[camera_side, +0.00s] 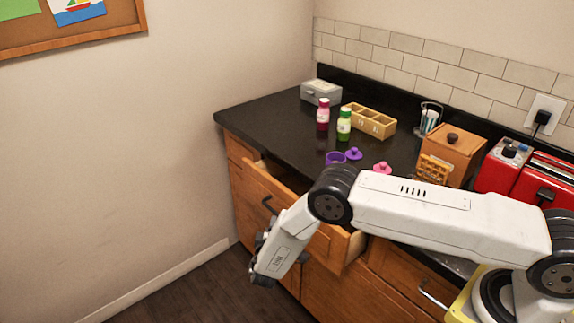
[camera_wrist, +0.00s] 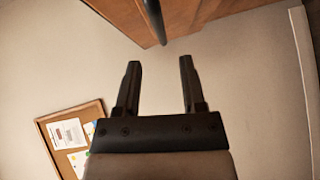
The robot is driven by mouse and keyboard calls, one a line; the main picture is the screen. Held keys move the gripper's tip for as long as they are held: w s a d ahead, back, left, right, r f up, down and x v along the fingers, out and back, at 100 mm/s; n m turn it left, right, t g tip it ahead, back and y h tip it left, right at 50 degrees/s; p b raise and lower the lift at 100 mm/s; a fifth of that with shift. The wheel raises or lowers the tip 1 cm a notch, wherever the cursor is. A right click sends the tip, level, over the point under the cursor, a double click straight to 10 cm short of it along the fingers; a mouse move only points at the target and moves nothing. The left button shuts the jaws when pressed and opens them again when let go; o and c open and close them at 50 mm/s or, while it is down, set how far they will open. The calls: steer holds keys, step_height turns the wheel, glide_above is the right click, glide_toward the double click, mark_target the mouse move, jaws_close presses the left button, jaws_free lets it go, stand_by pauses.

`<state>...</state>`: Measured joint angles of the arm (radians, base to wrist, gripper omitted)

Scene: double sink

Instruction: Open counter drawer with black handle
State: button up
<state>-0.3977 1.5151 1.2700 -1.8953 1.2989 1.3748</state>
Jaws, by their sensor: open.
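The wooden counter drawer (camera_side: 325,247) stands pulled out from the counter in the side view, with its inside partly showing behind the front. Its black handle (camera_side: 268,204) is on the drawer front, left of my arm. In the wrist view the black handle (camera_wrist: 154,20) shows at the top against the wooden front (camera_wrist: 185,14). My gripper (camera_wrist: 160,63) is open and empty, its two dark fingers apart and pointing toward the handle without touching it. In the side view my gripper (camera_side: 258,262) hangs low in front of the drawer, and my arm hides part of the drawer.
A second drawer with a silver handle (camera_side: 432,294) is at the lower right. The black countertop (camera_side: 270,125) holds bottles, purple and pink lids, a wooden box (camera_side: 452,150) and a red toaster (camera_side: 540,180).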

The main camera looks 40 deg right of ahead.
mark_target(275, 211)
steer(key=shift+x, duration=3.9)
jaws_close()
